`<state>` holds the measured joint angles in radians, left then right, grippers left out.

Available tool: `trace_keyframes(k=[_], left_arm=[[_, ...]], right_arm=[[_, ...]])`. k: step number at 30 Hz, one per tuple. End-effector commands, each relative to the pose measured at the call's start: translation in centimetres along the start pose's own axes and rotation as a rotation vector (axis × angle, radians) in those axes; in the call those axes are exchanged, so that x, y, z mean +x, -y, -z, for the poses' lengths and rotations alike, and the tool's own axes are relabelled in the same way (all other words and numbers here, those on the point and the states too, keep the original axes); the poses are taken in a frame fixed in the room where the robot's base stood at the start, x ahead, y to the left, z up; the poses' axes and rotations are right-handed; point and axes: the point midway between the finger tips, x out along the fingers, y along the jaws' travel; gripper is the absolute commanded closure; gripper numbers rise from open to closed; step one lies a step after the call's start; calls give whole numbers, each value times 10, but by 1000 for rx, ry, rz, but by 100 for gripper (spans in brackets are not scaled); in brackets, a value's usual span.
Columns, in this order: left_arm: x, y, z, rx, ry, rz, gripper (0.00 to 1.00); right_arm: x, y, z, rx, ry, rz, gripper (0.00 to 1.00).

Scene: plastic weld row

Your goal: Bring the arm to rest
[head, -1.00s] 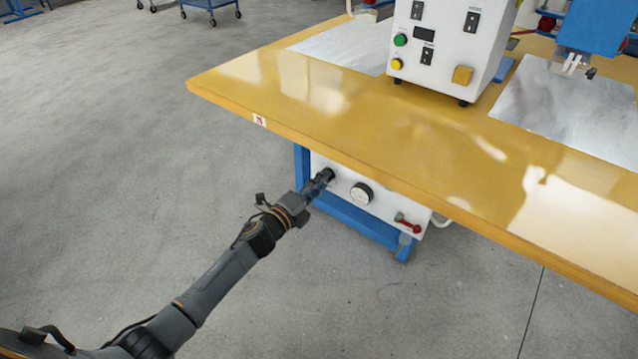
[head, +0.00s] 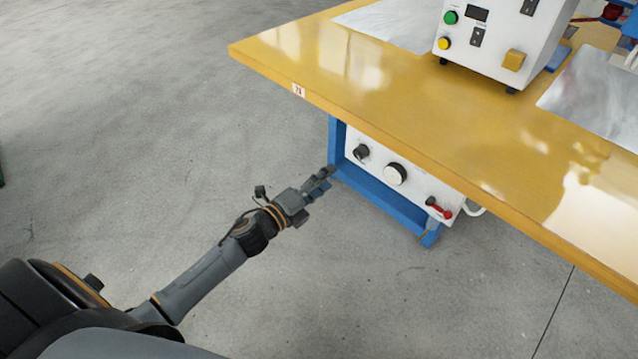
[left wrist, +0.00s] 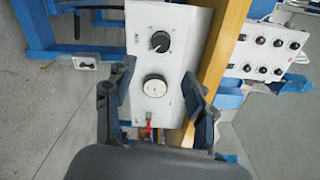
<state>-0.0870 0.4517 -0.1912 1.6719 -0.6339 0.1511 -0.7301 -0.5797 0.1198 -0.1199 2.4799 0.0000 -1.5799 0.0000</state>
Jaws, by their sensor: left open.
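My left gripper (head: 322,184) is open and empty in the head view. It hangs over the floor, just left of the table's blue leg and apart from the white panel (head: 414,181) under the tabletop. In the left wrist view the two fingers of the gripper (left wrist: 158,92) stand apart, with the white panel seen between and beyond them. The panel bears a black knob (head: 361,152), a round white gauge (head: 395,173) and a red-handled valve (head: 438,208). The black knob also shows in the left wrist view (left wrist: 160,41). My right gripper is in neither view.
The yellow tabletop (head: 400,100) juts out above the panel, its edge running from upper left to lower right. The blue frame (head: 385,199) reaches the floor.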

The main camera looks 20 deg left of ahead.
Motion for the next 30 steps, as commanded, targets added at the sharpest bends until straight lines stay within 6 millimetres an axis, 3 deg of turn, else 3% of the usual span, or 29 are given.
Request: trace_keyframes(k=[6, 23, 26, 30], left_arm=[[-17, 0, 0, 0, 0, 0, 45], [-18, 0, 0, -10, 7, -3, 45], [-22, -1, -1, -83, 55, -29, 45], [-39, -10, -4, -335, 218, -126, 45]], right_arm=[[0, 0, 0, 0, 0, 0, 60], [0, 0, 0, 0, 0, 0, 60], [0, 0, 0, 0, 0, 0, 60], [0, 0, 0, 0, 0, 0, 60]])
